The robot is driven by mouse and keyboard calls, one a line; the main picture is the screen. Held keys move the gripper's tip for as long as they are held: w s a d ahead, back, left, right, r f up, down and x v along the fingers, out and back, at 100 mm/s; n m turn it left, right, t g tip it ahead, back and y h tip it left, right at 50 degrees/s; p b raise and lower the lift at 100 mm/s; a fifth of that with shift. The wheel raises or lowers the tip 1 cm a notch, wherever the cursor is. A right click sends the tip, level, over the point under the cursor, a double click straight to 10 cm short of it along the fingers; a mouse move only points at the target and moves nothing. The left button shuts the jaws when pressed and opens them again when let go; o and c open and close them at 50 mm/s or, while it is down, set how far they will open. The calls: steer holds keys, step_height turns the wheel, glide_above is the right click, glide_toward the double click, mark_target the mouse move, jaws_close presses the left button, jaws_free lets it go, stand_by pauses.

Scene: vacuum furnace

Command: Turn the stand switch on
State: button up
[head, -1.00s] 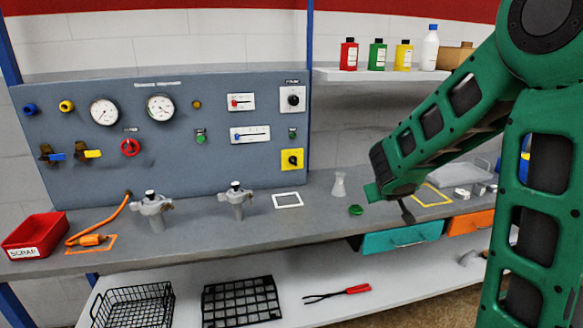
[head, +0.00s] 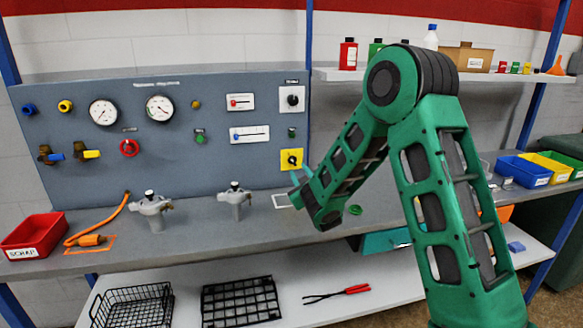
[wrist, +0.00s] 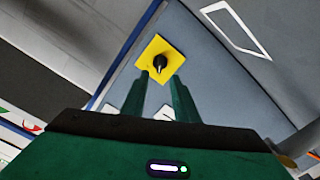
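A black rotary knob on a yellow plate (head: 291,160) is at the lower right of the grey panel. It also shows in the wrist view as a yellow plate (wrist: 149,52) with the dark knob (wrist: 160,63) at its centre. A second rotary knob on a white plate (head: 292,98) sits higher, under a label too small to read. I cannot tell from the labels which knob is the stand switch. My gripper (head: 295,179) is just below the yellow plate in the head view. In the wrist view my gripper (wrist: 161,78) is open and empty, its fingertips pointing at the yellow-plate knob.
Two grey valve fittings (head: 151,208) (head: 235,198) stand on the bench left of my gripper. Slider switches (head: 249,133) and gauges (head: 160,108) are on the panel.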

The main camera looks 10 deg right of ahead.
mark_target(293, 162)
steer(key=w, duration=0.8)
